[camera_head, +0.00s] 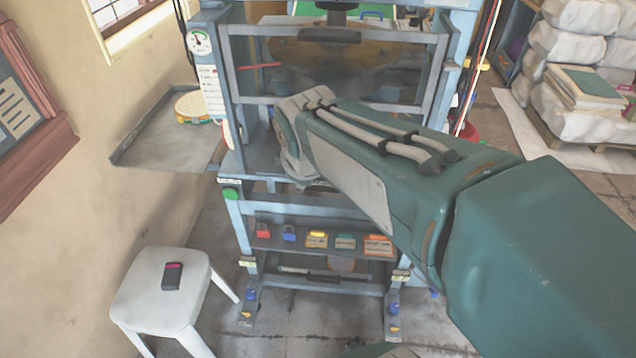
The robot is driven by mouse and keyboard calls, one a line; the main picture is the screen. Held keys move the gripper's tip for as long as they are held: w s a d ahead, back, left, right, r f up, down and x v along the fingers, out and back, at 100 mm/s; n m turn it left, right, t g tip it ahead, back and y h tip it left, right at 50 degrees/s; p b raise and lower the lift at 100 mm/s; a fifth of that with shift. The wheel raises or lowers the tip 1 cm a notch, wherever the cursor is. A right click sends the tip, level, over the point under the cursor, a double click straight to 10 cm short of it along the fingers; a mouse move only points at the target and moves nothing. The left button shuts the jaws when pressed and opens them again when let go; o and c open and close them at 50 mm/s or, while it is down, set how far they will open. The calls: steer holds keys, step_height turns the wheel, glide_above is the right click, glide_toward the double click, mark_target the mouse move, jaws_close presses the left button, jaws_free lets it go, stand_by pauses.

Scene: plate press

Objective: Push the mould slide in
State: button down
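The plate press (440,65) stands upright in the middle, a blue-grey frame with a gauge at its top left. My green arm reaches in from the right across the front of the press. Its pale wrist end is at the press's middle opening. My gripper's fingers are hidden behind the wrist, so I cannot see whether they touch anything. I cannot make out the mould slide for certain; the arm covers much of the middle opening where the press bed is.
A side shelf (150,150) with a round yellow item (193,106) juts out left of the press. A white stool (145,305) with a dark handset (172,276) stands front left. Stacked sacks (570,50) are at the back right. Small coloured blocks line a lower shelf (270,243).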

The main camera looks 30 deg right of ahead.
steer(key=w+d+f+n+t, duration=0.3)
steer(key=w+d+f, duration=0.2)
steer(key=d+f, duration=0.25)
steer(key=w+d+f+n+t, duration=0.2)
steer(key=w+d+f+t, duration=0.15)
steer(key=d+f, duration=0.35)
steer(key=n+t+y, duration=0.2)
steer(key=n+y, duration=0.1)
steer(key=n, duration=0.2)
glide_toward(322, 190)
steer(key=s, duration=0.1)
steer(key=s+f+n+t+y, duration=0.2)
steer(key=s+f+t, duration=0.2)
steer(key=s, duration=0.2)
steer(key=x, duration=0.4)
steer(key=d+x, duration=0.1)
steer(key=x, duration=0.7)
steer(key=shift+w+d+r, duration=0.25)
steer(key=shift+w, duration=0.1)
steer(key=shift+w+d, duration=0.25)
steer(key=shift+w, duration=0.05)
